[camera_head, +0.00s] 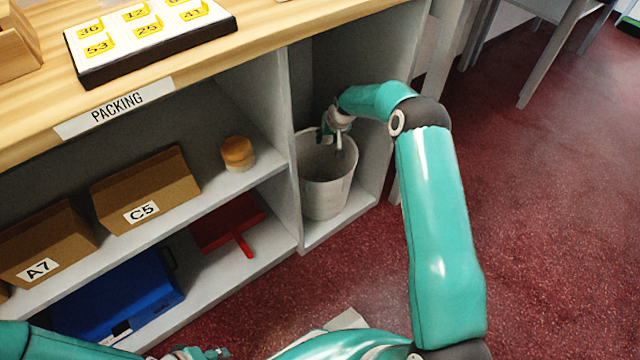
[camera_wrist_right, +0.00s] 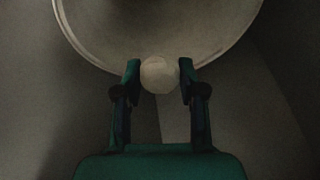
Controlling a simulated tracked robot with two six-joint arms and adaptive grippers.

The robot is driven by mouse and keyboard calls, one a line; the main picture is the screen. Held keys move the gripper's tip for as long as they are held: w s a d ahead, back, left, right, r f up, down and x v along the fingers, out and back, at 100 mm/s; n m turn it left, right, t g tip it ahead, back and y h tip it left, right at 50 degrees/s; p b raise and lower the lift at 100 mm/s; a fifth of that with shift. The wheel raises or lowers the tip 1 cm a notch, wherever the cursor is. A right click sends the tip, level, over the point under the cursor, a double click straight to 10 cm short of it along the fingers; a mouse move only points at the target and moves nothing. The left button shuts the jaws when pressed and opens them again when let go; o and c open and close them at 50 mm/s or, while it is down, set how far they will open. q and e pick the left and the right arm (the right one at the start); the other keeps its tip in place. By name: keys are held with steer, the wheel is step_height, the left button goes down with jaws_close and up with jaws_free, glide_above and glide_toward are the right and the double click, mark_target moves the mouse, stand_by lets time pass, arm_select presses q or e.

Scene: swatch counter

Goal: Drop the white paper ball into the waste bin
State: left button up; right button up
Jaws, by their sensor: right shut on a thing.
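The white paper ball (camera_wrist_right: 159,75) sits between the fingertips of my right gripper (camera_wrist_right: 159,78) in the right wrist view, and the gripper is shut on it. In the head view the right gripper (camera_head: 335,140) is at the mouth of the waste bin (camera_head: 326,196), and I cannot make out the ball there. The bin is pale, round and upright in the counter's open right bay. Its rim (camera_wrist_right: 88,48) curves behind the ball in the wrist view. My left gripper (camera_head: 203,353) shows only partly at the bottom edge of the head view; its fingers are unclear.
The bay's grey divider (camera_head: 290,120) stands left of the bin. Shelves to the left hold cardboard boxes (camera_head: 145,190), an orange-brown round thing (camera_head: 238,153), a red dustpan-like thing (camera_head: 228,222) and a blue case (camera_head: 120,300). The red floor (camera_head: 550,200) on the right is open.

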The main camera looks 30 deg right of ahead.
steer(key=shift+f, duration=0.2)
steer(key=o, duration=0.7)
steer(key=shift+o, duration=0.2)
steer(key=v, duration=1.2)
steer(key=shift+f, duration=0.1)
